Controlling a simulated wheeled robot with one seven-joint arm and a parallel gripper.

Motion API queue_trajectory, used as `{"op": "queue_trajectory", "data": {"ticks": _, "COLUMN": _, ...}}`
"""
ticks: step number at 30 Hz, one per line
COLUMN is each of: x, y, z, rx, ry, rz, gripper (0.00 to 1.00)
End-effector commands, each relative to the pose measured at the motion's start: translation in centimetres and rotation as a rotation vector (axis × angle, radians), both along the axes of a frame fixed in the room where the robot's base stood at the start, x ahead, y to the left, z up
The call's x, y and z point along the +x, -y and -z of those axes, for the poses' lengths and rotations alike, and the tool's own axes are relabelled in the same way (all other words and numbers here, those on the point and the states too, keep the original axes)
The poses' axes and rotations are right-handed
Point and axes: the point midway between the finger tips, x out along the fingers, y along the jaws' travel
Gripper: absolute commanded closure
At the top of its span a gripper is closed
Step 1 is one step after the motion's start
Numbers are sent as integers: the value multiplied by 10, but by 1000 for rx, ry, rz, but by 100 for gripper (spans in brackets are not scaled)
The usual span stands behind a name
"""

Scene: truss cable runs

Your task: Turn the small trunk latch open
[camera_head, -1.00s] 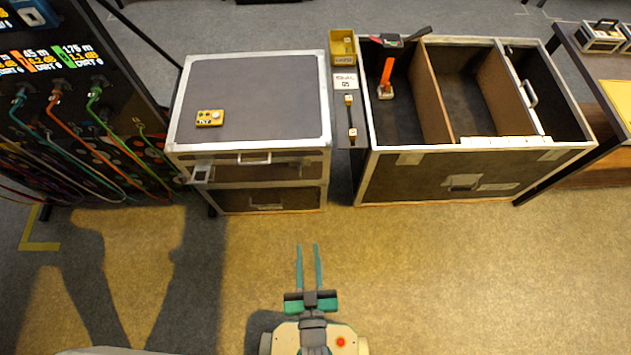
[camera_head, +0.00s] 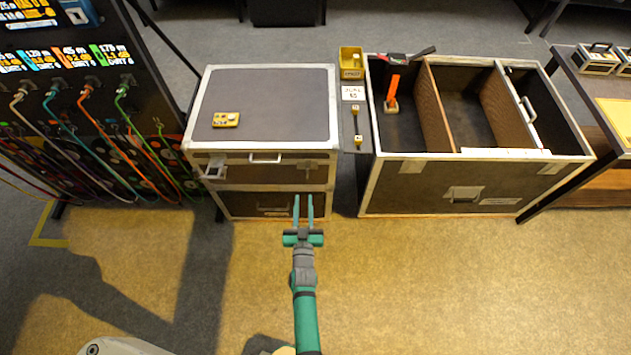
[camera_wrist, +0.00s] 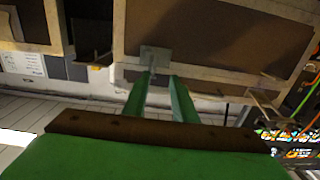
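The small trunk (camera_head: 265,105) is the left, grey-topped case with metal edges. A pale metal plate with a small lever, which looks like its latch (camera_wrist: 155,56), shows in the wrist view just beyond my fingertips. In the head view, a small metal fitting (camera_head: 308,164) sits at the right of the trunk's front seam, but I cannot tell its detail. My gripper (camera_head: 303,198) is open and empty, its two green fingers apart in front of the trunk's lower right front. In the wrist view the fingertips (camera_wrist: 160,78) appear short of the plate; contact cannot be told.
A pale handle (camera_head: 265,158) and a bracket (camera_head: 214,172) stand out from the small trunk's front. A large open trunk (camera_head: 480,185) stands to the right. A cable panel (camera_head: 85,110) stands to the left. The floor in front is clear.

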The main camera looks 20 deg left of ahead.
Motion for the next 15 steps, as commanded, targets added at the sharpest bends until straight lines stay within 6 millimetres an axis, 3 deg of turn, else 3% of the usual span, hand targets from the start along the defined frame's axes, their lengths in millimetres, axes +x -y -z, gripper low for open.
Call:
{"op": "queue_trajectory", "data": {"ticks": 6, "x": 22, "y": 6, "z": -1, "rx": 1, "ry": 3, "rz": 20, "gripper": 75}}
{"op": "queue_trajectory", "data": {"ticks": 15, "x": 71, "y": -3, "z": -1, "rx": 2, "ry": 2, "rz": 26, "gripper": 75}}
